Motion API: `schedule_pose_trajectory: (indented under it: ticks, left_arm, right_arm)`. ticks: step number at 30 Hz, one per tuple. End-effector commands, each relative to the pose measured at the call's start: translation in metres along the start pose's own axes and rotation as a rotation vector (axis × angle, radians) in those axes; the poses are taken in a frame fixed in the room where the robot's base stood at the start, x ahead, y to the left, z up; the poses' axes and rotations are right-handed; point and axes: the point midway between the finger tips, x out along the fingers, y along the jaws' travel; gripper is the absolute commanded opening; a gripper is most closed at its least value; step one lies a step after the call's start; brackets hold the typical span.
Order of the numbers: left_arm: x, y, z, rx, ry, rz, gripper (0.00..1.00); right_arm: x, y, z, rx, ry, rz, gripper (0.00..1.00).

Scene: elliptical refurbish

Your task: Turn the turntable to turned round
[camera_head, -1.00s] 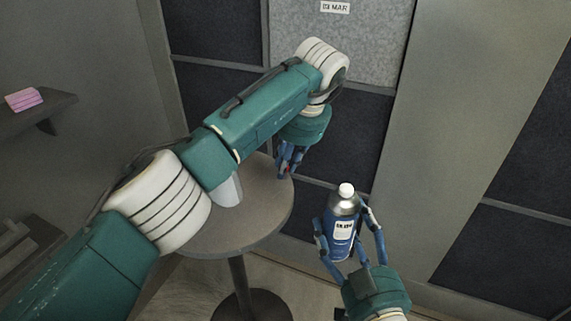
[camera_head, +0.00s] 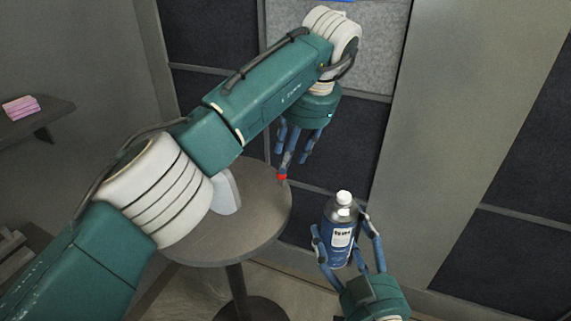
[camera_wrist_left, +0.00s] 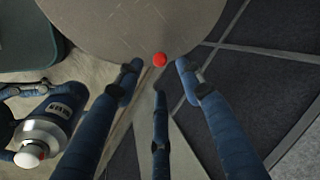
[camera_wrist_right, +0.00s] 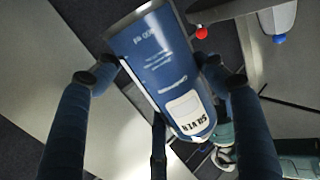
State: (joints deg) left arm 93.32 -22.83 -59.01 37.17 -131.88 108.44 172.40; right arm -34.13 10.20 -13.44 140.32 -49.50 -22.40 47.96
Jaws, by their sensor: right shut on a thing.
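The turntable is a round grey-brown top (camera_head: 255,215) on a dark pedestal; it also shows in the left wrist view (camera_wrist_left: 110,25). A small red knob (camera_head: 282,177) sits at its rim, and shows in the left wrist view (camera_wrist_left: 160,59). My left gripper (camera_head: 290,163) points down beside the rim. In its wrist view, its spread fingers (camera_wrist_left: 160,75) lie just short of the red knob, with a gap between them. My right gripper (camera_head: 345,245) is shut on a blue spray can (camera_head: 342,230) with a white cap, right of the table. The can's label reads SILVER (camera_wrist_right: 185,110).
A white piece (camera_head: 226,192) stands on the turntable, partly hidden behind my left arm. Dark panelled walls (camera_head: 210,110) stand behind. A shelf (camera_head: 45,118) with a pink stack (camera_head: 20,106) is at the left. The can is close to the table's right side.

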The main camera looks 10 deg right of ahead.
Motion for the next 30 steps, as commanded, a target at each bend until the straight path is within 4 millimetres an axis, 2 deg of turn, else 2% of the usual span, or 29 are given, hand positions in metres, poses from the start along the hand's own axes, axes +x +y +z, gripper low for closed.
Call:
schedule_pose_trajectory:
  ticks: [3,11,12,16,18,22,26,30]
  left_arm:
    - [-0.009,-0.001,0.000,-0.001,-0.001,-0.001,0.38]
    - [-0.011,0.000,0.000,0.000,-0.001,0.001,0.38]
    - [-0.011,0.000,0.000,0.000,-0.001,0.001,0.36]
    - [-0.011,0.000,0.000,0.000,-0.001,0.000,0.10]
    - [-0.011,0.000,0.000,0.000,-0.001,0.000,0.00]
    - [-0.009,0.003,-0.002,0.016,0.011,0.023,0.00]
    - [0.002,0.020,-0.017,0.124,0.100,0.160,0.00]
    - [0.007,0.056,-0.049,0.318,0.372,0.422,0.00]
  right_arm:
    - [0.000,0.000,-0.001,0.000,0.003,-0.001,0.39]
    - [0.000,0.000,-0.001,0.000,0.003,-0.001,0.39]
    - [0.000,0.000,-0.001,0.000,0.003,-0.001,0.39]
    - [0.000,0.000,-0.001,0.000,0.003,-0.001,0.39]
    - [0.000,0.000,-0.001,0.000,0.003,-0.001,0.39]
    - [0.000,0.002,-0.002,0.000,0.002,0.002,0.39]
    - [0.001,0.011,-0.003,0.000,0.000,0.013,0.39]
    - [0.002,0.034,-0.005,-0.001,-0.001,0.039,0.39]
